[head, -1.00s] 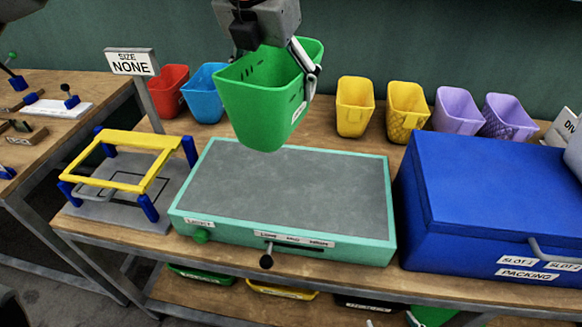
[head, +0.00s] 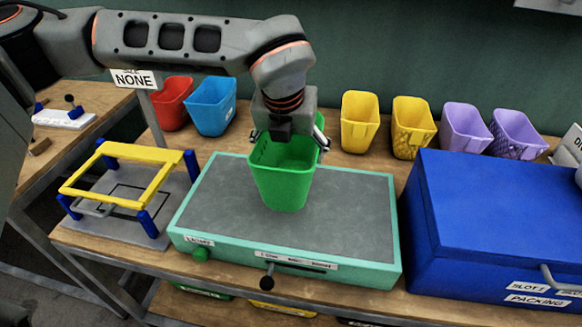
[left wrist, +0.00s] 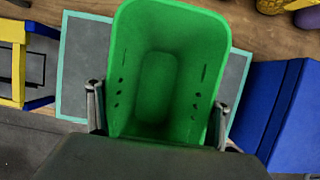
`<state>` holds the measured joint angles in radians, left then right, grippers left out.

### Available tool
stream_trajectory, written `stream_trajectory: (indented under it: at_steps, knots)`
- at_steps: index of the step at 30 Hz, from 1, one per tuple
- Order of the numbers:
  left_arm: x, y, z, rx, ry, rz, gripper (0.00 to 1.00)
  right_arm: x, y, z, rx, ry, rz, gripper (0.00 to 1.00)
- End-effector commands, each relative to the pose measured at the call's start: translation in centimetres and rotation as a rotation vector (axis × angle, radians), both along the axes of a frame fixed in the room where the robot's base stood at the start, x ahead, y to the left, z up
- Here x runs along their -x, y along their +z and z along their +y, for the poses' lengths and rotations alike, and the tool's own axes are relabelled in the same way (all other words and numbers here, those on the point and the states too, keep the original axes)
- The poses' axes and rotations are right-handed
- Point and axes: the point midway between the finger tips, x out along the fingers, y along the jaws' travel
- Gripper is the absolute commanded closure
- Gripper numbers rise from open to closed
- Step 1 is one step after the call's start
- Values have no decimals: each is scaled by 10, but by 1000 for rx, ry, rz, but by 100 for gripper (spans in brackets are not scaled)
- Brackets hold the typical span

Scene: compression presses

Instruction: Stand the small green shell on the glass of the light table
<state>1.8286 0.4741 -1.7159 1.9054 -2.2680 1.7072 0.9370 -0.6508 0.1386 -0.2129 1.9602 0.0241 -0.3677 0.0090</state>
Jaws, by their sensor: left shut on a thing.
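The small green shell (head: 283,180) is an open-topped bucket, upright over the grey glass (head: 345,215) of the light table, which has a teal frame (head: 384,272). My left gripper (head: 288,140) is shut on the shell near its rim, from above. In the left wrist view the shell (left wrist: 158,85) opens towards the camera, with a finger of the gripper (left wrist: 158,112) on each side. The shell's base is at or just above the glass; I cannot tell if it touches. My right gripper is not in view.
A yellow-topped frame (head: 130,172) stands left of the light table, and a blue packing box (head: 490,225) stands close on its right. Red (head: 172,103), blue (head: 212,106), yellow (head: 359,121) and purple (head: 465,131) shells line the back. The glass around the green shell is clear.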

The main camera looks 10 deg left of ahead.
Motion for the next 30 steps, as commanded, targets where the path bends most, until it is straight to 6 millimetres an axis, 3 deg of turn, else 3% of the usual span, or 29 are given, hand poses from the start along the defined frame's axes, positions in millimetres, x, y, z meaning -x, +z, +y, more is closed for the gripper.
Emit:
stream_trajectory:
  at_steps: [7, 14, 25, 26, 27, 30]
  knots:
    - [0, -16, 0, 1, -1, 0, 58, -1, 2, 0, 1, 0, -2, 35]
    - [0, -47, 0, 1, -1, 1, 58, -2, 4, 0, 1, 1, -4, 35]
    - [0, -52, -1, 1, 0, -1, 58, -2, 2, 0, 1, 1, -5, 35]
    - [0, -52, 0, 1, 0, -1, 19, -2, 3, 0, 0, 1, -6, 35]
    - [0, -51, 0, 1, 0, -1, 8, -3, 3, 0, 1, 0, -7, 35]
    - [0, -51, 0, 1, 0, -1, 5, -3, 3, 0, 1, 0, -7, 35]
